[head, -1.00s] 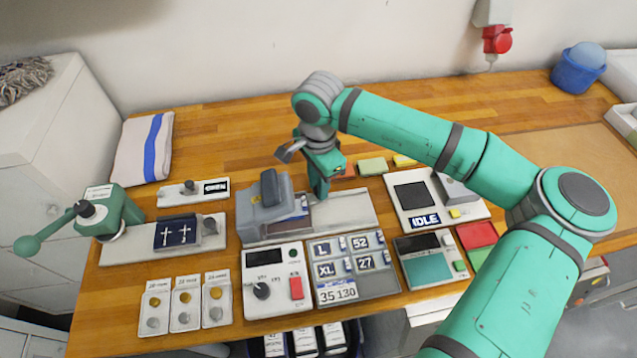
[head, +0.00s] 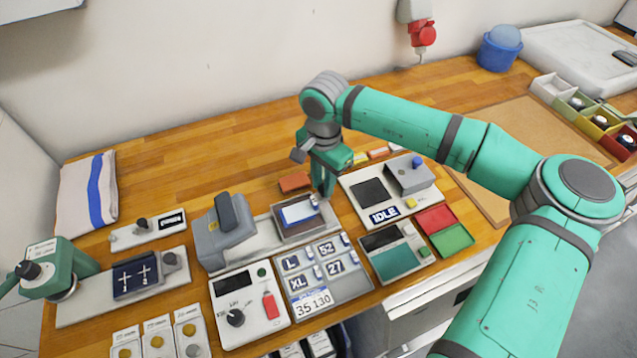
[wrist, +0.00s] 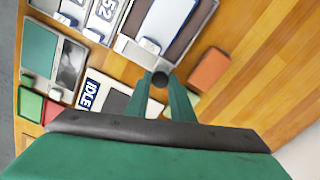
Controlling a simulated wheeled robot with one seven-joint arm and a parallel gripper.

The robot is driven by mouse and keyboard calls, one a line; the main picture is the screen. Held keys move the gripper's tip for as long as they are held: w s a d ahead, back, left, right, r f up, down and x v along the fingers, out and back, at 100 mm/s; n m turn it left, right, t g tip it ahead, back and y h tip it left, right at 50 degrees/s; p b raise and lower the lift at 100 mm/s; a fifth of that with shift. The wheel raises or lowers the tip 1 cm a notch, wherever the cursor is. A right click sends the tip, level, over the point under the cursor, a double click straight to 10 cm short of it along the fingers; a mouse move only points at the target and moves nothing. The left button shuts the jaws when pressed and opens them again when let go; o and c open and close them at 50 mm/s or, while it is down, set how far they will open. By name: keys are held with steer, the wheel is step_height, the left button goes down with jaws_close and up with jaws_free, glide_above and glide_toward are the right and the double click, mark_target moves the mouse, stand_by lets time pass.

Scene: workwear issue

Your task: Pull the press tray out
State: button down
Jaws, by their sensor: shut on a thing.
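The press tray (head: 297,233) is a shallow grey tray with a blue-and-white piece (head: 298,212) lying in it. It sits on the pale base of the grey heat press (head: 222,240), to the right of the press head and clear of it. My gripper (head: 324,194) points down at the tray's right end. In the wrist view its green fingers (wrist: 160,80) are shut on the tray's small dark round knob (wrist: 160,79). The tray's edge also shows there (wrist: 203,20).
An orange-brown block (head: 294,182) lies just behind the tray. The IDLE device (head: 411,210) stands close on the right. The panel of L, XL, 52 and 27 tags (head: 343,285) lies in front. Bare wooden bench (head: 215,150) is free at the back.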

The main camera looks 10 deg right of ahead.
steer(key=c, duration=1.5)
jaws_free()
steer(key=shift+c, duration=0.2)
steer(key=shift+r, duration=0.1)
step_height(320, 180, up, 11)
steer(key=shift+f, duration=0.2)
